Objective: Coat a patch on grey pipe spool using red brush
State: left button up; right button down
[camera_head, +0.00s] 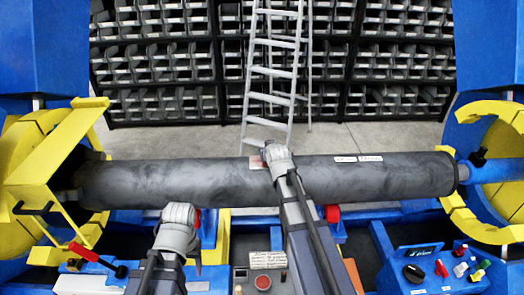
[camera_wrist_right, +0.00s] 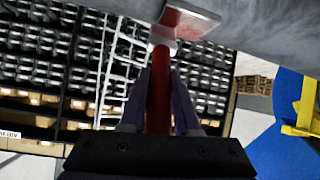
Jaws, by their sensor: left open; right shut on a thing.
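The grey pipe spool (camera_head: 190,182) lies level across the positioner. In the right wrist view it fills the top edge (camera_wrist_right: 265,22). The patch shows partly beside my right gripper in the head view (camera_head: 256,161). My left gripper (camera_head: 181,212) is open, apart from the brush, in front of the pipe's left half.
A red-handled lever (camera_head: 90,257) is at lower left, a control box (camera_head: 435,270) at lower right. A ladder (camera_head: 270,75) and bin shelves (camera_head: 160,60) stand behind.

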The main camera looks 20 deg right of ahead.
jog(key=shift+s+d, duration=0.15)
jog(key=shift+d, duration=0.2)
notch_tip(320, 180, up, 6)
jog(key=p, duration=0.6)
dwell(0.3)
dwell(0.5)
